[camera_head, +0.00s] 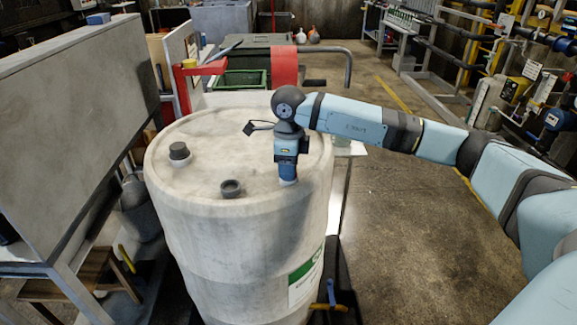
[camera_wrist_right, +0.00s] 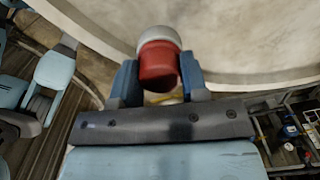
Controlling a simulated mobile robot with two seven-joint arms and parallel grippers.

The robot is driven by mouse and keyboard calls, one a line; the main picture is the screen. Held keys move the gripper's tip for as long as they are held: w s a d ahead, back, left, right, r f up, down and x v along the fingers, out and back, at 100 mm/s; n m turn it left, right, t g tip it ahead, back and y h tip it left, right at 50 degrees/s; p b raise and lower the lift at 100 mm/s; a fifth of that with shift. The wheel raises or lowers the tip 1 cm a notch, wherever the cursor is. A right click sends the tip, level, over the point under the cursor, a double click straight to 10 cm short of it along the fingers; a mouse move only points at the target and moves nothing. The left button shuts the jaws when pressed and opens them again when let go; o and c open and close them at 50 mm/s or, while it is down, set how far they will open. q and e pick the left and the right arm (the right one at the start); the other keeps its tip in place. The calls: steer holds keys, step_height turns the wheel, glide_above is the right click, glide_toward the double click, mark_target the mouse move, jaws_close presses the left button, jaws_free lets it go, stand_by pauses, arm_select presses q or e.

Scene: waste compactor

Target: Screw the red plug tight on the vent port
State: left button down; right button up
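A large off-white drum (camera_head: 235,245) fills the middle of the head view. On its top are a dark grey capped fitting (camera_head: 179,152) and a dark round port (camera_head: 231,188) that looks open; I cannot tell which is the vent port. My right gripper (camera_head: 288,174) points down over the drum's right front edge, to the right of the open-looking port. In the wrist view the red plug (camera_wrist_right: 158,66), with a whitish end (camera_wrist_right: 160,37), sits between the fingers (camera_wrist_right: 158,85), which close on its sides. I cannot tell whether the plug touches the drum. My left gripper is out of view.
A grey sloping panel (camera_head: 70,90) stands close at the drum's left. A red post and bracket (camera_head: 196,78) and a green crate (camera_head: 240,80) are behind it. A blue-handled lever (camera_head: 330,293) is by the drum's foot. Open floor (camera_head: 390,235) lies to the right.

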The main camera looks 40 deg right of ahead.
steer(key=shift+f, duration=0.1)
steer(key=shift+c, duration=0.6)
steer(key=o, duration=0.4)
steer(key=c, duration=0.5)
steer(key=m, duration=0.3)
steer(key=shift+p, duration=0.3)
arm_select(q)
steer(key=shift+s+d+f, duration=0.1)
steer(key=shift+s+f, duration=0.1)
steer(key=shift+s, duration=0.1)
arm_select(e)
steer(key=shift+m, duration=1.1)
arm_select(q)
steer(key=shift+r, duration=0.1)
arm_select(e)
steer(key=shift+m+p, duration=0.5)
steer(key=shift+m, duration=0.7)
steer(key=m, duration=0.2)
steer(key=shift+a+m, duration=0.1)
steer(key=shift+m, duration=0.3)
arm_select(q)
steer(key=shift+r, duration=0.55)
